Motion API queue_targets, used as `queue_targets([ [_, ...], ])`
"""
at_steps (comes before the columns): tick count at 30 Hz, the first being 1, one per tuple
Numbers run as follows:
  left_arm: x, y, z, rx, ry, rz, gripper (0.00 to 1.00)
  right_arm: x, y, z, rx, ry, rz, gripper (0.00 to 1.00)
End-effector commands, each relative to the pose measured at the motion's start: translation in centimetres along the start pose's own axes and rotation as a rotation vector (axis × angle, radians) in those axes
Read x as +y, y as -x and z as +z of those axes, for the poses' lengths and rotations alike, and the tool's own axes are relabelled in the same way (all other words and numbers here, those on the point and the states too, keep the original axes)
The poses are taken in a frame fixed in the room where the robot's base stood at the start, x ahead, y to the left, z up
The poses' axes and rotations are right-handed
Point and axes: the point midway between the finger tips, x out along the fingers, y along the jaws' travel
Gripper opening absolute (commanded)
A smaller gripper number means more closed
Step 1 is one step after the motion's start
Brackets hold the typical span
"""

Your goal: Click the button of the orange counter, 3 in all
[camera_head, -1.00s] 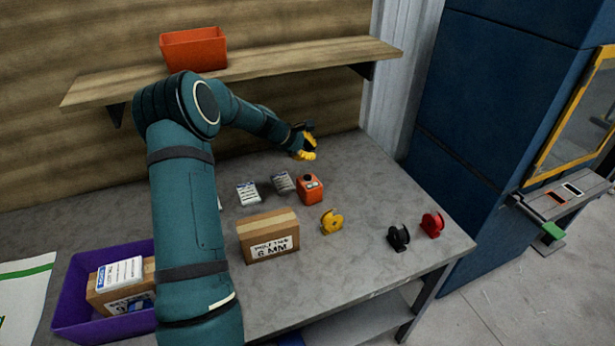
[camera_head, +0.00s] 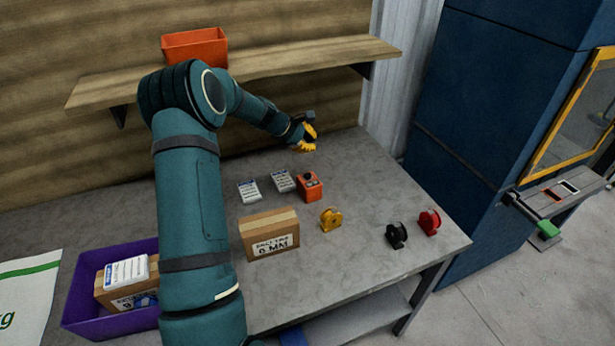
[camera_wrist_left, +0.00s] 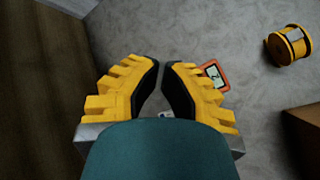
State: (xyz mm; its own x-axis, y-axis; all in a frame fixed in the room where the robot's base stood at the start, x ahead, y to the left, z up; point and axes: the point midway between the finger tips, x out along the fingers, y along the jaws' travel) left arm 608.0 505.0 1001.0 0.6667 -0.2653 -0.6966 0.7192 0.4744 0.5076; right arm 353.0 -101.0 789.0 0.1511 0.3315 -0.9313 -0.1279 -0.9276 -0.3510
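The orange counter (camera_head: 310,187) stands on the grey workbench, with a dark round button on top. In the left wrist view the counter (camera_wrist_left: 224,86) shows as an orange frame around a pale display, partly behind the right-hand finger. Its reading is too small to tell. My left gripper (camera_head: 305,146), with yellow fingers, hangs above and behind the counter, apart from it. In the left wrist view the gripper (camera_wrist_left: 161,64) has its fingertips almost together with nothing between them. My right gripper is not in view.
White labelled packs (camera_head: 249,191) lie left of the counter, a cardboard box (camera_head: 269,236) in front. Yellow (camera_head: 331,220), black (camera_head: 397,235) and red (camera_head: 430,222) spools stand to the right. A purple bin (camera_head: 100,327) is front left. A wooden shelf (camera_head: 290,59) overhangs the bench.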

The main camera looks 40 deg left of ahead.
Motion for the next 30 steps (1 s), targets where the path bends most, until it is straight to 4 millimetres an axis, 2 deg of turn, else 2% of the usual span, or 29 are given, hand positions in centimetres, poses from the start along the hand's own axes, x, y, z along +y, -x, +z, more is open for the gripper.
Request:
queue_targets([
  [16,-3.6,-4.9,-3.6,0.0,0.0,-0.001,0.0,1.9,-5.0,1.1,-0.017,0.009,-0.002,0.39],
  [29,-4.0,-5.5,-4.0,0.0,0.0,0.0,0.0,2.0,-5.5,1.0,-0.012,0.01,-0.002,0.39],
  [30,-4.0,-5.5,-4.0,0.0,0.0,0.0,0.05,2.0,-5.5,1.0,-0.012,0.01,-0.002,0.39],
])
